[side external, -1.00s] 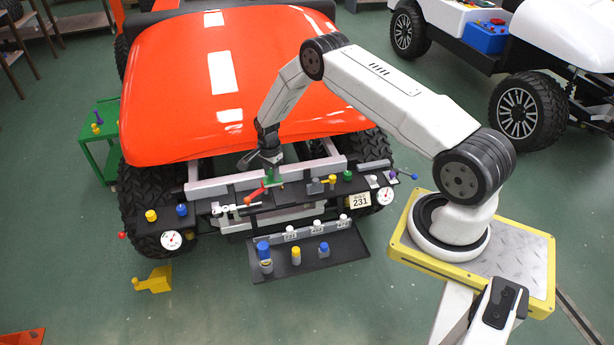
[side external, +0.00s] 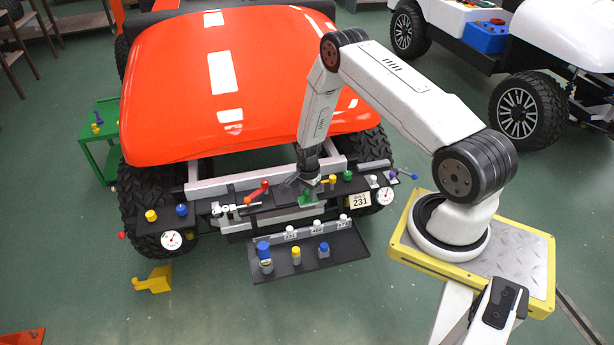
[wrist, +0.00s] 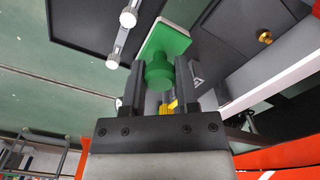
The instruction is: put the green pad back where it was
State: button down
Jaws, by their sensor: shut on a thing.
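The green pad (side external: 307,197) is in my gripper (side external: 309,180) at the black front rail (side external: 225,205) of the orange cart, right of the red lever (side external: 258,192). In the wrist view my gripper (wrist: 160,88) has its two dark fingers on either side of the pad's round green stem. The green pad (wrist: 172,42) spreads out beyond the fingertips as a flat square plate with a pale edge. I cannot tell whether its underside touches the rail or hangs just above it. My gripper hides part of the rail behind it.
A yellow part (wrist: 168,107) shows near my fingers in the wrist view. Below the rail hangs a black tray (side external: 343,248) with several capped pieces. The floor in front is mostly clear.

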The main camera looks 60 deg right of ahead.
jog(key=s+a+f, duration=0.2)
jog(key=s+a, duration=0.1)
jog(key=s, duration=1.4)
jog(key=s+a+r, duration=0.2)
jog(key=s+a, duration=0.1)
jog(key=s, duration=0.3)
jog(key=s+a+r, duration=0.2)
jog(key=s+a, duration=0.1)
jog(key=s, duration=0.3)
jog(key=w+d+f, duration=0.2)
jog(key=w+f, duration=0.1)
jog(key=w+d+f, duration=0.2)
jog(key=w+f, duration=0.1)
jog(key=w, duration=0.1)
jog(key=w+d+f, duration=0.2)
jog(key=w+f, duration=0.1)
jog(key=w, duration=0.1)
jog(key=shift+w+d, duration=0.1)
jog(key=shift+d, duration=0.2)
jog(key=shift+w+d+f, duration=0.2)
jog(key=shift+w+f, duration=0.15)
jog(key=shift+f, duration=0.1)
jog(key=shift+w+f, duration=0.1)
jog(key=shift+f, duration=0.05)
jog(key=shift+w+d+f, duration=0.1)
jog(key=shift+f, duration=1.6)
